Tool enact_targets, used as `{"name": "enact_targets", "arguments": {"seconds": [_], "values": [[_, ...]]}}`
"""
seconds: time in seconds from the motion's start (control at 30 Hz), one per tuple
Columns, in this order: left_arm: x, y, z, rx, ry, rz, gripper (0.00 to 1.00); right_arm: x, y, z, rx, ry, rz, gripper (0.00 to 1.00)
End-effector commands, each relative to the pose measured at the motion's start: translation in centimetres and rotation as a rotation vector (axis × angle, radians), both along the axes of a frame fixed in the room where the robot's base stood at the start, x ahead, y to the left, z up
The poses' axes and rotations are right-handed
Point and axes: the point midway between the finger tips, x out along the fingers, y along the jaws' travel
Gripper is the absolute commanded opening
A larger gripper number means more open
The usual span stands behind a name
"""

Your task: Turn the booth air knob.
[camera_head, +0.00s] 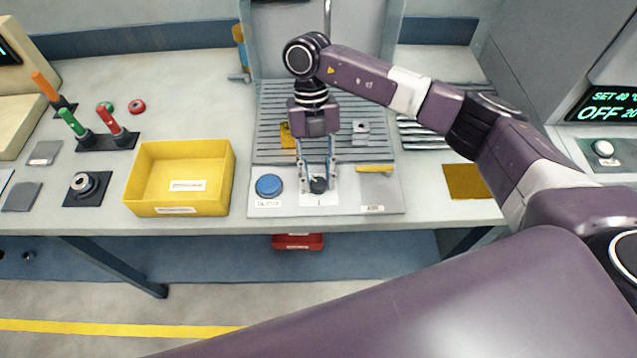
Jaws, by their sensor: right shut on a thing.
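The booth air knob (318,186) is a small dark round knob on a white plate at the front of the grey booth panel (345,202). My right gripper (318,183) points down at it, with one finger on each side. Its fingers are shut on the knob. The knob's top is partly hidden by the fingers. My left gripper is out of view.
A blue round button (269,185) sits left of the knob, and a yellow lever (374,169) sits to its right. A yellow bin (180,178) stands further left. Behind is a slatted booth floor (270,130) with small parts on it.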

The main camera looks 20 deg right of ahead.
Motion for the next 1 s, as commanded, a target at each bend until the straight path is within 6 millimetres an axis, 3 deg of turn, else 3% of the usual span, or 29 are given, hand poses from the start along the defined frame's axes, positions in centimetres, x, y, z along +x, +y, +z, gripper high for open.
{"name": "enact_targets", "arguments": {"seconds": [0.03,0.5,1.0], "values": [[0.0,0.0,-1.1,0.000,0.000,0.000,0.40,0.2,0.1,-0.4,-0.002,-0.005,0.045,0.03],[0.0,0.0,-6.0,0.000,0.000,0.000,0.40,0.1,0.3,-0.4,-0.002,-0.005,0.491,0.03],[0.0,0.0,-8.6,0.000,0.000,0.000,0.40,-0.1,0.5,-0.1,-0.002,-0.004,0.853,0.03]]}}
